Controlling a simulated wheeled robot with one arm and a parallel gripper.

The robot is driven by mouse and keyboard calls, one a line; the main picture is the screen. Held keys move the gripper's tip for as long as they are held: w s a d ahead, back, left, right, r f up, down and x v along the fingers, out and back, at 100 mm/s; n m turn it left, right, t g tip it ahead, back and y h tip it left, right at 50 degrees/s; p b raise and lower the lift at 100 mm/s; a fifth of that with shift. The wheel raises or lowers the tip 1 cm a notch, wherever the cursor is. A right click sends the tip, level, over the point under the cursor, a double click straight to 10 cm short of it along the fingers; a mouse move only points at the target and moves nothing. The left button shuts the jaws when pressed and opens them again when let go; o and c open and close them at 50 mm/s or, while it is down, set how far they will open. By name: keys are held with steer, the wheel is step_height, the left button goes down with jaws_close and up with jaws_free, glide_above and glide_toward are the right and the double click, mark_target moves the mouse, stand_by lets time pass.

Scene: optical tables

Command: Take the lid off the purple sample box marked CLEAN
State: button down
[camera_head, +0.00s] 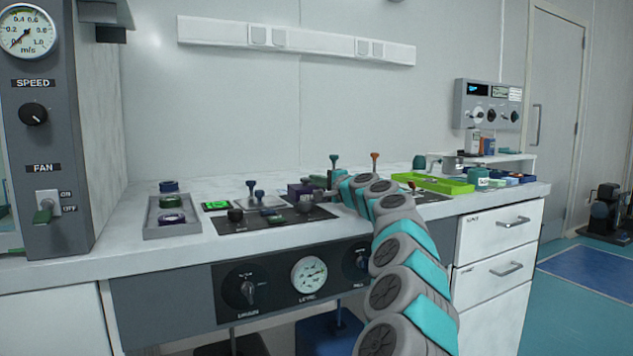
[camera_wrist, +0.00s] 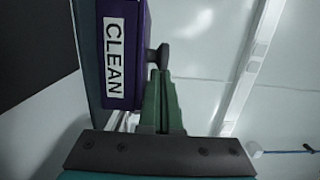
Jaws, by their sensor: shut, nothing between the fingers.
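The purple sample box (camera_wrist: 125,50) fills the upper left of the wrist view, with its white CLEAN label (camera_wrist: 113,58) facing me and turned sideways. A dark knob (camera_wrist: 159,56) sticks out from the lid side of the box, to the right in that view. My gripper (camera_wrist: 158,76) has its green fingers closed together and empty, with the tips right by the knob. I cannot tell whether they touch it. In the head view the purple box (camera_head: 296,190) is small on the bench, left of my arm's end, which partly hides that area.
A grey tray (camera_head: 150,232) with several round parts stands left on the bench. A dark panel (camera_head: 232,222) with knobs lies in front of the box. Valve handles (camera_head: 375,158) rise behind my arm. A lime green tray (camera_head: 440,184) and bottles are to the right.

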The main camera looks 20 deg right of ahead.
steer(key=shift+s, duration=0.1)
steer(key=shift+s+a+b, duration=0.35)
steer(key=shift+s+a, duration=0.2)
steer(key=shift+a, duration=0.05)
steer(key=shift+d, duration=0.1)
